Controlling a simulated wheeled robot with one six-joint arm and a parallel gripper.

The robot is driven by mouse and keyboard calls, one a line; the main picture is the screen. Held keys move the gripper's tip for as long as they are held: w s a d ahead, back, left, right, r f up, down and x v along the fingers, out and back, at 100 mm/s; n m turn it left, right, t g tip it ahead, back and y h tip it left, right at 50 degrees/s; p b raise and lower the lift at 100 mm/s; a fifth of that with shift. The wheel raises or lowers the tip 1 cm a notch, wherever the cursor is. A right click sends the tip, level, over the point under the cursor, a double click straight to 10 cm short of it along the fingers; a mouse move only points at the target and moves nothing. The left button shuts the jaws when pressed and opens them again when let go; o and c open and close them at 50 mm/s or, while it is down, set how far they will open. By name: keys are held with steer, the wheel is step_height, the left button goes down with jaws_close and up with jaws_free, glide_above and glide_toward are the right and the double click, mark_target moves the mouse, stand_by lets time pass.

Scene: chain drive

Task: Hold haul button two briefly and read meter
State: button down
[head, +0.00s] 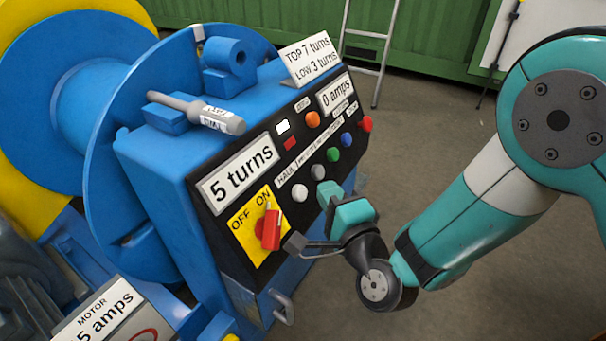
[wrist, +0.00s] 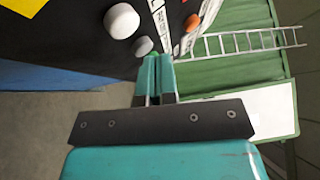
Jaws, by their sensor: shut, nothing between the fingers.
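The blue control box has a black panel (head: 232,228) with a row of round buttons under a HAUL label (head: 287,176). A white button (head: 300,193) comes first, then a grey one (head: 318,172), then green (head: 333,154), blue (head: 347,139) and red (head: 366,124). In the wrist view the shut fingertips (wrist: 158,60) lie just below the grey button (wrist: 143,46), with the white button (wrist: 121,20) further left. I cannot tell whether they touch anything.
A display (head: 236,175) reads 5 turns. A red switch (head: 268,230) sits on a yellow OFF/ON plate, left of my gripper. A sign (head: 311,60) reads TOP 7 turns, LOW 3 turns. A motor plate (head: 97,311) shows 5 amps, partly cut off. Floor right of the box is clear.

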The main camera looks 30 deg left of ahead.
mark_target(300, 193)
steer(key=shift+a+f+p, duration=0.4)
steer(key=shift+a+p, duration=0.2)
steer(key=shift+p, duration=0.35)
steer(key=shift+a+p, duration=0.2)
steer(key=shift+p, duration=0.3)
stand_by(1.1)
steer(key=shift+a+f+p, duration=0.2)
steer(key=shift+p, duration=0.25)
